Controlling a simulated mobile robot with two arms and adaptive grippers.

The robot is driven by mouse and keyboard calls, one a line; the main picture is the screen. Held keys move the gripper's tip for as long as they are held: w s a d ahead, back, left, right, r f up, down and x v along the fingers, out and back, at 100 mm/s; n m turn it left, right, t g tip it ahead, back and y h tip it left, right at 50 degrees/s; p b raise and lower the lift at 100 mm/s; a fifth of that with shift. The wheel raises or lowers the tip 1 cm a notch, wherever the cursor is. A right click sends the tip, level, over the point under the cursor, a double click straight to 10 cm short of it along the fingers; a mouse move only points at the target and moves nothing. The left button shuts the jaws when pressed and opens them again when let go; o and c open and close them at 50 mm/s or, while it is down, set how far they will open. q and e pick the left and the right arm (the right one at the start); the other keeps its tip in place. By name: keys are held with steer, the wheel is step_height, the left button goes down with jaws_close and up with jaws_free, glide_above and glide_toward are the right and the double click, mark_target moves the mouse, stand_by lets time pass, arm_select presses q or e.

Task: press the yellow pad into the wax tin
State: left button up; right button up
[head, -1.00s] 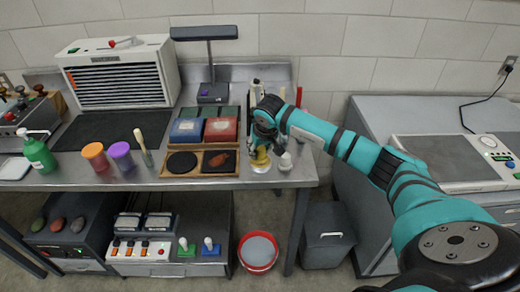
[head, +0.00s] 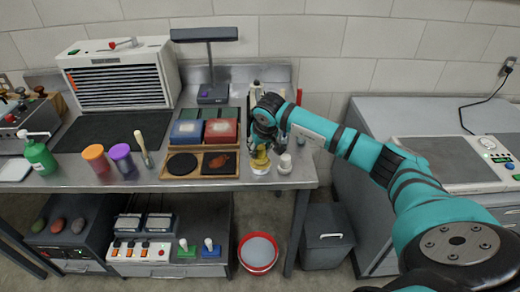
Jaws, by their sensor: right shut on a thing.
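My right gripper (head: 262,147) points down over the right part of the steel bench and is shut on a yellow pad (head: 260,156). Directly below the pad is a small round pale tin (head: 260,167), which looks like the wax tin. The pad hides much of the tin's top, and I cannot tell whether the two touch. My left gripper is not in view.
A small white bottle (head: 285,164) stands just right of the tin. Orange (head: 96,158) and purple (head: 122,157) cups stand farther left. A red bucket (head: 258,254) is on the floor below.

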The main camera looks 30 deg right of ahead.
mark_target(260, 147)
steer(key=shift+r+p, duration=1.3)
steer(key=shift+r, duration=1.6)
